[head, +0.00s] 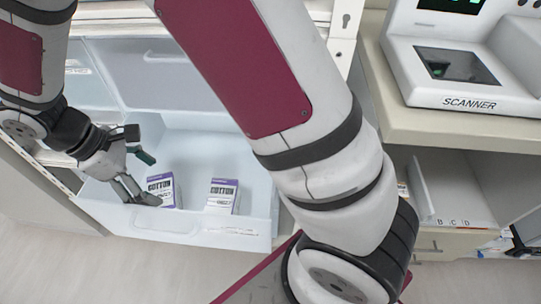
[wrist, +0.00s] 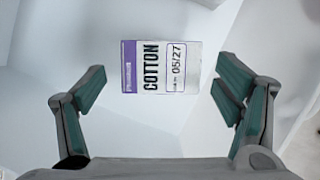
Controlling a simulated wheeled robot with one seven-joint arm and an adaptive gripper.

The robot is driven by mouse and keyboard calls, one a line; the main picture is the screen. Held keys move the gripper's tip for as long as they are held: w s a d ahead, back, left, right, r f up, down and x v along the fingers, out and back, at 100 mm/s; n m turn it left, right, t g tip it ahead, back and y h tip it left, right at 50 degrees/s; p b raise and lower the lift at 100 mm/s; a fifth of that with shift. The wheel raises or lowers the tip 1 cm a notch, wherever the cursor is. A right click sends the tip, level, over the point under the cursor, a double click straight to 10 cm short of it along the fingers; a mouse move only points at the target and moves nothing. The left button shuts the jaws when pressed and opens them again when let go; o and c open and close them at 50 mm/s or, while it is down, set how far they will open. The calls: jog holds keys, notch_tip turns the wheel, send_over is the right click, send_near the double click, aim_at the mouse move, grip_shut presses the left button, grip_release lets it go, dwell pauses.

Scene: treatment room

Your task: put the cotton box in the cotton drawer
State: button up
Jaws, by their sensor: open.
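The open drawer (head: 165,224) is pale blue-white and holds two small white-and-purple cotton boxes. The left cotton box (head: 167,190) stands near the drawer's front left, and the other cotton box (head: 222,196) stands to its right with a gap between. My gripper (head: 147,178) is open, over the left part of the drawer, with its fingers just beside the left box. In the wrist view, one cotton box (wrist: 161,67) marked 05/27 is centred between the spread green-padded fingers (wrist: 160,88), with clear space on both sides. The drawer's front label is too small to read.
A scanner (head: 470,75) sits on the counter (head: 470,123) at the right. Below it is an open compartment with a light tray (head: 458,205) marked B, C, D. Another drawer front lies behind the open drawer. The drawer's right part looks empty, partly hidden by my arm.

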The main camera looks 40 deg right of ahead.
jog(key=s+d+r+m, duration=0.3)
jog(key=s+d+r, duration=0.1)
jog(key=d+r, duration=0.25)
jog(key=s+d+r+m, duration=0.4)
jog(key=s+d+r, duration=0.15)
jog(key=r, duration=0.25)
jog(key=s+d+r+m+t+y, duration=0.1)
jog(key=s+d+m+y, duration=0.1)
jog(key=s, duration=0.6)
jog(key=s+d+r+m+t+y, duration=0.1)
jog(key=s+m, duration=0.3)
jog(key=s, duration=0.4)
jog(key=shift+d+r+m+y, duration=0.4)
jog(key=shift+d+r, duration=0.25)
jog(key=shift+d, duration=0.25)
notch_tip(320, 180, up, 24)
jog(key=t+p, duration=0.3)
jog(key=p, duration=1.9)
jog(key=shift+f+t, duration=0.15)
jog(key=shift+t, duration=0.25)
